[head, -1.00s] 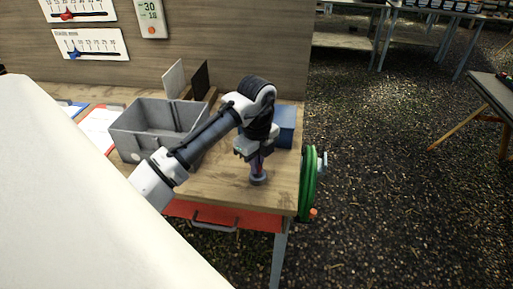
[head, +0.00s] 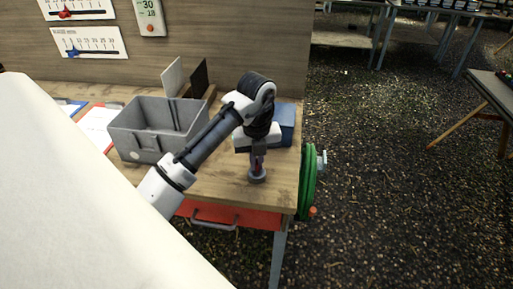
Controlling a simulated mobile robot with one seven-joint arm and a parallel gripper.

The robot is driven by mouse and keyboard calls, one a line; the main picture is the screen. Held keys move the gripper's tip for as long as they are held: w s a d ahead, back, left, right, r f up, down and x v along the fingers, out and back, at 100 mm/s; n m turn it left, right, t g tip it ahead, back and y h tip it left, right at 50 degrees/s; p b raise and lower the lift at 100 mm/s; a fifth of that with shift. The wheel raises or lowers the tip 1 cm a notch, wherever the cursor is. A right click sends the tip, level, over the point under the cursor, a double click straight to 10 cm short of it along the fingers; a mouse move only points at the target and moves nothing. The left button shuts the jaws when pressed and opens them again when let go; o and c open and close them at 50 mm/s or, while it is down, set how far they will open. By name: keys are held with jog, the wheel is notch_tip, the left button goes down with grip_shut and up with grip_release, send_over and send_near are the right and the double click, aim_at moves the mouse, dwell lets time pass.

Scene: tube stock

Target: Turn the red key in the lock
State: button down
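The lock (head: 257,175) is a small grey round piece on the wooden table top, near its right front part. A small bit of red, which looks like the red key (head: 258,165), shows just above it. My gripper (head: 257,163) points straight down over the lock, with its fingers at the key. The key is mostly hidden by the fingers, and the gap between them is too small to make out.
A grey bin (head: 150,146) stands on the table (head: 225,190) to the left. A blue box (head: 287,124) sits behind my gripper. A green hose reel (head: 308,185) hangs at the table's right side. A red drawer (head: 250,215) is below the top.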

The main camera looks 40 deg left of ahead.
jog(key=shift+m, duration=0.7)
jog(key=m, duration=0.5)
jog(key=shift+m, duration=0.3)
jog(key=shift+n+p, duration=0.9)
jog(key=shift+n, duration=0.7)
jog(key=c, duration=1.5)
grip_release()
jog(key=shift+c, duration=0.2)
jog(key=shift+r, duration=0.15)
notch_tip(320, 180, up, 14)
jog(key=shift+f+b, duration=0.2)
jog(key=shift+b, duration=0.2)
